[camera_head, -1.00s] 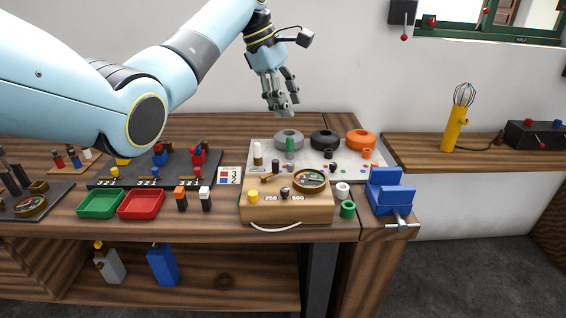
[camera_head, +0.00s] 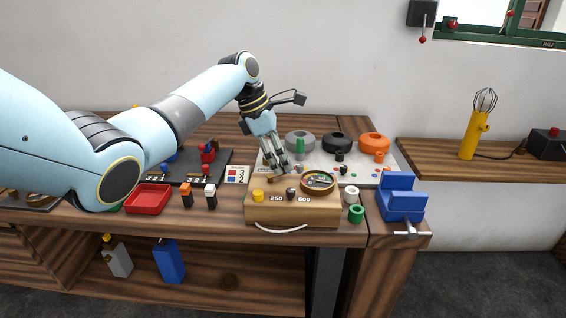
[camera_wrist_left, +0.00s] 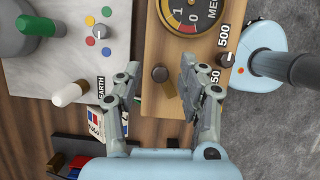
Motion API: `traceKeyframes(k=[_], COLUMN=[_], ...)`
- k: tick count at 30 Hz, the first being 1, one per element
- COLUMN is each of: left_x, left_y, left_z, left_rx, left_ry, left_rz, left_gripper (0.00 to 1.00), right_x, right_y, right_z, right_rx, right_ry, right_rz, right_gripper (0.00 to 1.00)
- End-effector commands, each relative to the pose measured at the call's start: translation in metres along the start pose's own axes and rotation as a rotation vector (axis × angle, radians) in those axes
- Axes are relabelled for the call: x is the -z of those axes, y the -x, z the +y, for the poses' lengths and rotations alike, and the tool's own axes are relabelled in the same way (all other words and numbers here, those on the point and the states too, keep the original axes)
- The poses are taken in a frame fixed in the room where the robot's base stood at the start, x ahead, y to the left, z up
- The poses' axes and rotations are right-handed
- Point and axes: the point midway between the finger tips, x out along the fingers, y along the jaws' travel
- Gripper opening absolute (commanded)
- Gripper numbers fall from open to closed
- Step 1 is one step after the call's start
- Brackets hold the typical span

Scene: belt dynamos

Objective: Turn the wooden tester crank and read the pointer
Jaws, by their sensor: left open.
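The wooden tester (camera_head: 310,213) is a pale box at the front of the bench, with a round meter (camera_head: 318,181) on top. The meter is partly cut off in the left wrist view (camera_wrist_left: 190,14); its pointer is too small to read. The short brown crank (camera_wrist_left: 162,76) stands on the tester's top, with its knob end toward the meter side unclear. My left gripper (camera_head: 279,172) is over the crank end of the tester, pointing down. In the left wrist view its open fingers (camera_wrist_left: 158,84) sit on either side of the crank; I cannot tell whether they touch it. My right gripper is out of view.
A marble board (camera_head: 385,178) with grey, black and orange rings stands right behind the tester. A blue vise (camera_head: 401,197) is at its right, with white and green spools (camera_head: 356,214) between. A red tray (camera_head: 148,199) and two small capped blocks lie left.

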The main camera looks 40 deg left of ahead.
Motion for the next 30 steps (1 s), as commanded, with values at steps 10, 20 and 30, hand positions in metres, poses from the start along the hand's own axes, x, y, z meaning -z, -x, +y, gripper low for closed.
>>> traceKeyframes(k=[10, 20, 30], left_x=[-0.0004, -0.0003, 0.0000], left_y=[-0.0144, -0.0140, -0.0132], left_z=[0.0000, 0.0002, 0.0009], left_rx=[-0.001, -0.001, -0.003], left_ry=[-0.001, -0.001, -0.002], left_rz=[0.000, 0.000, 0.001], left_gripper=[0.41, 0.11, 0.00], right_x=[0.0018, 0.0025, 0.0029], right_y=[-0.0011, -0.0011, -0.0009], right_z=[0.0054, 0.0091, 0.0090], right_rx=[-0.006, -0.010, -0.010], right_ry=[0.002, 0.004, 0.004], right_rz=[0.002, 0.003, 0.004], right_gripper=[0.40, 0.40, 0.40])
